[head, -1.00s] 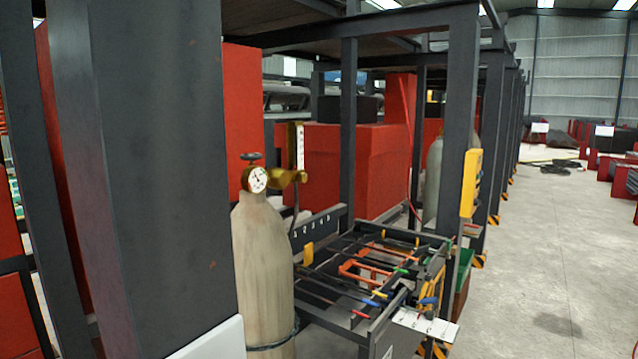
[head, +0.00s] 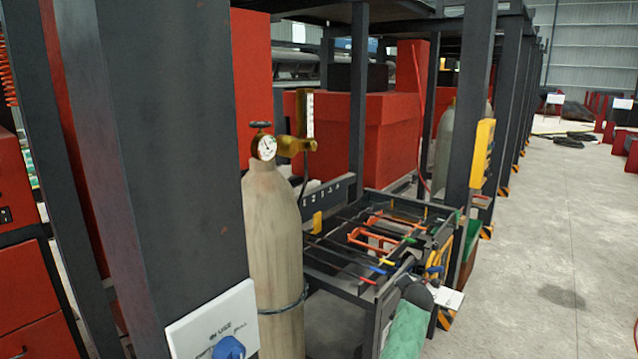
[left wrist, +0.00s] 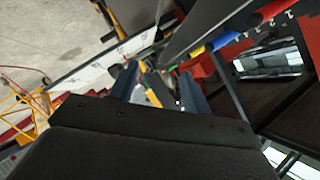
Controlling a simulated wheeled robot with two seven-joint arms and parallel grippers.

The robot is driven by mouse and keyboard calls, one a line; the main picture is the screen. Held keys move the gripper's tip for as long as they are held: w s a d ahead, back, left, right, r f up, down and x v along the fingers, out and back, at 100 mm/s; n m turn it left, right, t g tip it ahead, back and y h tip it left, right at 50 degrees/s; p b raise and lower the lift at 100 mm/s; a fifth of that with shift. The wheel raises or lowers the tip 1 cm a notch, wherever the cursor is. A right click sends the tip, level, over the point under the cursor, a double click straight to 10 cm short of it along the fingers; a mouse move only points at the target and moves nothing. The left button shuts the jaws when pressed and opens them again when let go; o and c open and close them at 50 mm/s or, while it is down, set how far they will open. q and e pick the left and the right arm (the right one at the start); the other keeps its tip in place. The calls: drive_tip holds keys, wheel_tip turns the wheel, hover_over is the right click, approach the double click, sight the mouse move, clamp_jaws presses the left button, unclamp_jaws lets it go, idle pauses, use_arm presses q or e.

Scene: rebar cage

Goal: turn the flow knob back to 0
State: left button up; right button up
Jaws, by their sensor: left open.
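A tan gas cylinder (head: 273,245) stands upright behind the dark post in the head view. On its top are a black handwheel (head: 260,125), a round white gauge (head: 267,147) and a brass regulator (head: 293,146) with an upright white scale tube (head: 309,115). The flow knob is too small to tell apart on the brass body, and its setting cannot be read. My left gripper (left wrist: 158,86) is open in the left wrist view, with nothing seen between its fingers. The cylinder is not recognisable in that view. My right gripper is not in view.
A thick dark post (head: 165,150) stands left of the cylinder, with a white sign (head: 213,325) on it. A dark rack (head: 345,283) with coloured tools stands to the right. A green rounded shape (head: 405,328) is at its front. Concrete floor (head: 560,260) is clear at right.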

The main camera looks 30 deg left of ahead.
use_arm(q)
drive_tip(key=w+a+r+m+y, duration=0.2)
drive_tip(key=a+r+m+y, duration=0.15)
drive_tip(key=r, duration=1.15)
drive_tip(key=m+g+y, duration=1)
approach(315, 147)
drive_tip(key=shift+g+h, duration=0.25)
drive_tip(key=shift+g, duration=0.15)
drive_tip(key=a+p, duration=0.1)
drive_tip(key=a, duration=0.1)
drive_tip(key=a+p, duration=0.1)
drive_tip(key=a, duration=0.1)
drive_tip(key=a+r+p, duration=0.1)
drive_tip(key=a, duration=0.2)
drive_tip(key=shift+w, duration=0.4)
drive_tip(key=shift+a+f+p, duration=0.2)
drive_tip(key=shift+a+p, duration=0.3)
drive_tip(key=shift+a, duration=0.25)
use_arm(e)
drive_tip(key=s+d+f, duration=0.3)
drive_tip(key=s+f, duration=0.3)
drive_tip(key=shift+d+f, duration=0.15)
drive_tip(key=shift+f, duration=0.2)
